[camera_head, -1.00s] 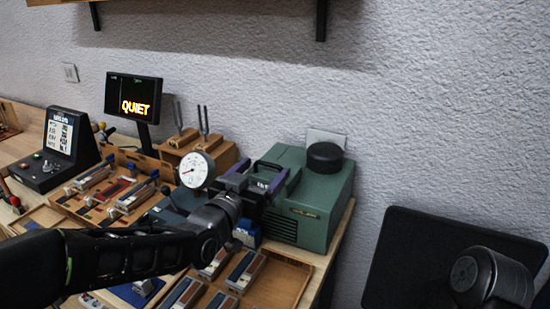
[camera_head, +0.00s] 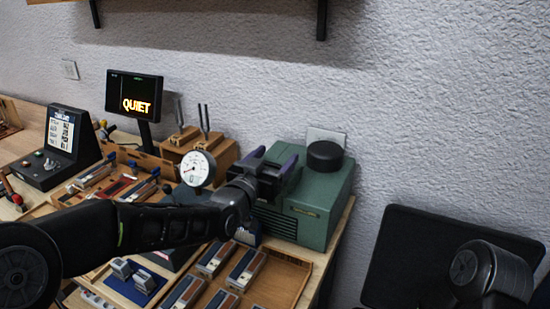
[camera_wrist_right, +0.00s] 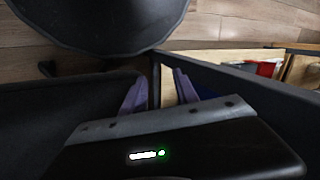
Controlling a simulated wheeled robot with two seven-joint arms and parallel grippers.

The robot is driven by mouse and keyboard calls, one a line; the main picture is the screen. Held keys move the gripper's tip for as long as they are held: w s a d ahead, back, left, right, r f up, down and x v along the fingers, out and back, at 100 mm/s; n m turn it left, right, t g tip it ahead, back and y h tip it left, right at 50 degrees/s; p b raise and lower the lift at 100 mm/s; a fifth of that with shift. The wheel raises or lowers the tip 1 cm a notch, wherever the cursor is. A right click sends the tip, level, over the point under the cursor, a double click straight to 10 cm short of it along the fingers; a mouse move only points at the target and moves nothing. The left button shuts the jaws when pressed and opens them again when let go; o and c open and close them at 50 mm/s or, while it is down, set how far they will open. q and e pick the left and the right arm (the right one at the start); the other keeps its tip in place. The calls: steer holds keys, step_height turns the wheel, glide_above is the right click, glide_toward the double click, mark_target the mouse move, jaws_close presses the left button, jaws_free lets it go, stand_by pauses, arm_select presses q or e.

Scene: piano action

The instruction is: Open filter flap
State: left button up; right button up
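A green box-shaped machine (camera_head: 318,205) stands at the bench's right end, with a black round cap (camera_head: 325,156) on top and a slotted vent low on its front. I cannot make out a separate filter flap; my left gripper covers the machine's upper left part. My left gripper (camera_head: 275,158) is over that part, its two purple fingers apart. Whether it touches the machine is unclear. My right gripper (camera_wrist_right: 159,76) shows in the right wrist view with its purple fingers apart and nothing between them, away from the machine.
A round dial gauge (camera_head: 198,168) stands just left of my left gripper. Behind are tuning forks on wooden boxes (camera_head: 205,150) and a screen reading QUIET (camera_head: 134,95). Wooden trays of small parts (camera_head: 285,282) lie in front. A dark panel (camera_head: 420,245) is at the right.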

mark_target(280, 163)
arm_select(q)
steer(key=shift+d, duration=0.1)
jaws_close()
stand_by(0.3)
steer(key=shift+r+g+p, duration=0.3)
steer(key=shift+g+p, duration=0.1)
steer(key=shift+p, duration=0.4)
steer(key=r+g+p, duration=0.1)
steer(key=p, duration=0.3)
steer(key=w+g+y+p, duration=0.1)
steer(key=p, duration=0.2)
steer(key=shift+d+r+g+p, duration=0.35)
steer(key=shift+r+g, duration=0.05)
steer(key=g+p, duration=0.1)
steer(key=p, duration=0.3)
steer(key=w+g+y+p, duration=0.1)
steer(key=p, duration=0.3)
steer(key=shift+d+g, duration=0.2)
steer(key=shift+g, duration=0.1)
steer(key=shift+w+f+y+p, duration=0.15)
steer(key=shift+f+y+p, duration=0.15)
steer(key=shift+p, duration=0.05)
